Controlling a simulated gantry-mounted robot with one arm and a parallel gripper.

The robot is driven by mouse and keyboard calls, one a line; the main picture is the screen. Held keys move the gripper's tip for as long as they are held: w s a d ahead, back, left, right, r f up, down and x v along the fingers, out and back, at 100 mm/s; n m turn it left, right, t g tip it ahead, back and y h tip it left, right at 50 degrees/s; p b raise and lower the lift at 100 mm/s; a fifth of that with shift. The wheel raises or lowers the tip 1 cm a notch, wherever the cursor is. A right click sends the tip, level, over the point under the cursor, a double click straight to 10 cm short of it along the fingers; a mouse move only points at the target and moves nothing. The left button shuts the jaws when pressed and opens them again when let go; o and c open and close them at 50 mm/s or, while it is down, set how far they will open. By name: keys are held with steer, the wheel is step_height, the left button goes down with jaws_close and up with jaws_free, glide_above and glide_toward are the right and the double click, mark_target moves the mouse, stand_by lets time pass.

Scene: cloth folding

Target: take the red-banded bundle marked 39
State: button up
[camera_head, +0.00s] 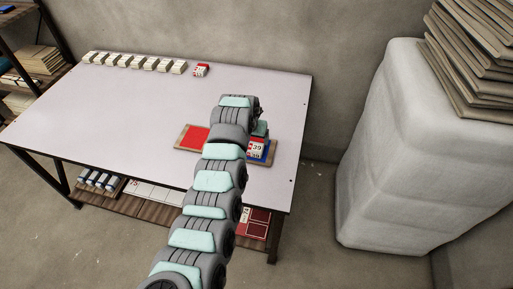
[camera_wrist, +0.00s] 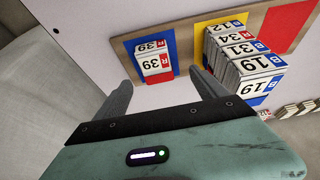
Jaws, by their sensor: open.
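A white bundle with a red band marked 39 (camera_wrist: 157,66) stands on the blue panel of a board in the wrist view. The number shows twice on it, and I cannot tell if that is two faces or two bundles. It also shows in the head view (camera_head: 257,147), just right of my arm. My gripper (camera_wrist: 160,76) is open and empty, its two fingers pointing toward the bundle, one on each side in the picture. I cannot tell how far off they are. My arm hides most of the gripper in the head view.
The board's red panel (camera_head: 193,138) is bare.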

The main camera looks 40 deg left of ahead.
mark_target(256, 144)
steer(key=shift+x, duration=1)
steer(key=shift+w+f+b, duration=0.2)
steer(key=shift+f+b, duration=0.15)
steer(key=shift+b, duration=0.1)
steer(key=b+x, duration=0.2)
steer(key=x, duration=0.1)
steer(key=shift+w+d+f+b, duration=0.2)
steer(key=shift+d+f+b, duration=0.1)
steer(key=shift+b, duration=0.1)
steer(key=shift+w+a+f+b, duration=0.1)
steer(key=shift+w+f+b, duration=0.05)
steer(key=shift+f+b, duration=0.25)
steer(key=shift+r, duration=0.1)
steer(key=shift+c, duration=0.2)
steer(key=c, duration=1.4)
steer(key=shift+r, duration=0.1)
steer(key=shift+c, duration=0.2)
